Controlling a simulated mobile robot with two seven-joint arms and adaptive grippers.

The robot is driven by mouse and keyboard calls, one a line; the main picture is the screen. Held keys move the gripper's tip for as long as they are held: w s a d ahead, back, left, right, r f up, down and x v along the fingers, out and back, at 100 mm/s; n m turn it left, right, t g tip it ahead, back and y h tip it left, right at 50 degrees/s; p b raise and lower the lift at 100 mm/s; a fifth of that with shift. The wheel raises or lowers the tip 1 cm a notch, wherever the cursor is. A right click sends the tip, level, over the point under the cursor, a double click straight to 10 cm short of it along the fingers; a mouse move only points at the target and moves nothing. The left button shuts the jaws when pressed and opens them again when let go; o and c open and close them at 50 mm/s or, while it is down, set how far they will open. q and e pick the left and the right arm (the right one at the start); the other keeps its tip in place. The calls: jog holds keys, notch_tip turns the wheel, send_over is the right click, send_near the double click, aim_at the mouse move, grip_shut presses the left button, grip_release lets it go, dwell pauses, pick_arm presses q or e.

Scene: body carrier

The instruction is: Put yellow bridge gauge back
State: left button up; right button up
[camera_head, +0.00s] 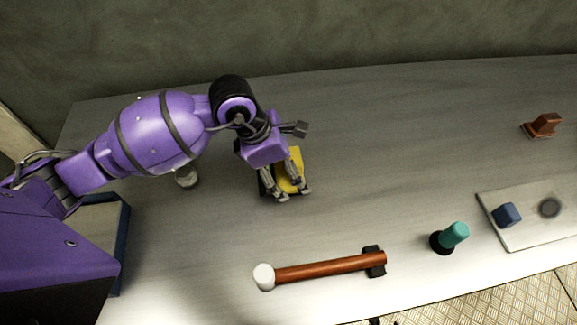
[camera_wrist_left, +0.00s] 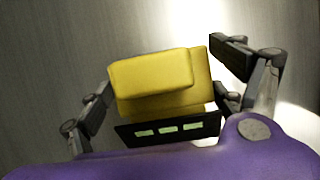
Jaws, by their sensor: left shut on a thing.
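The yellow bridge gauge (camera_head: 287,183) is a blocky yellow piece at the middle left of the table in the head view. My left gripper (camera_head: 293,193) reaches down over it and is shut on it, with a finger on either side. In the left wrist view the gauge (camera_wrist_left: 150,82) fills the space between the fingers. A black panel with three pale green marks (camera_wrist_left: 165,130) shows by its lower edge; I cannot tell whether it belongs to the gauge. The gripper hides part of the gauge, and I cannot tell whether its underside touches the table. My right gripper is out of view.
A mallet with a reddish handle (camera_head: 325,269) lies in front on the grey table (camera_head: 400,130). A teal-topped peg (camera_head: 454,234), a pale plate (camera_head: 530,233) with a blue block (camera_head: 507,215), and a brown piece (camera_head: 543,125) stand right. A blue-edged tray (camera_head: 124,235) is left.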

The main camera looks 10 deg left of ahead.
pick_arm(q)
jog(key=shift+f, duration=0.15)
jog(key=o, duration=1.3)
jog(key=shift+r, duration=0.25)
jog(key=v, duration=1.2)
jog(key=shift+s+f, duration=0.1)
jog(key=shift+f, duration=0.1)
